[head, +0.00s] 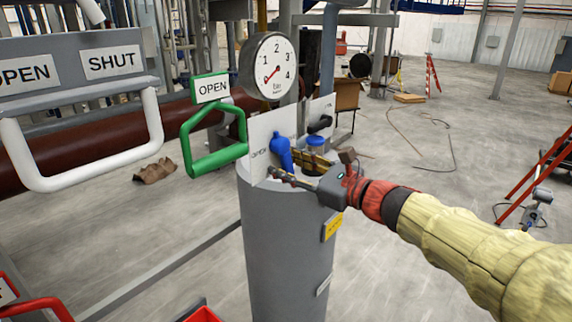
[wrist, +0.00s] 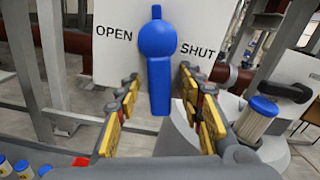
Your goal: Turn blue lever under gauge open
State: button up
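The blue lever (head: 281,152) is mounted on a white plate (head: 258,130) below the round gauge (head: 268,66). In the wrist view the lever (wrist: 157,60) is close to upright, its long handle hanging down between the OPEN and SHUT labels. The gauge needle points near the low end of the dial. My gripper (head: 288,178) is just in front of the plate. In the wrist view my gripper (wrist: 157,82) is open, with one finger on each side of the lever's handle and visible gaps between.
A green handle (head: 215,150) with an OPEN sign hangs left of the gauge. A white handle (head: 90,165) is farther left. A black lever (head: 320,124) and a blue-capped cylinder (head: 316,146) are close right of the blue lever.

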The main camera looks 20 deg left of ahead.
jog(key=v, duration=1.2)
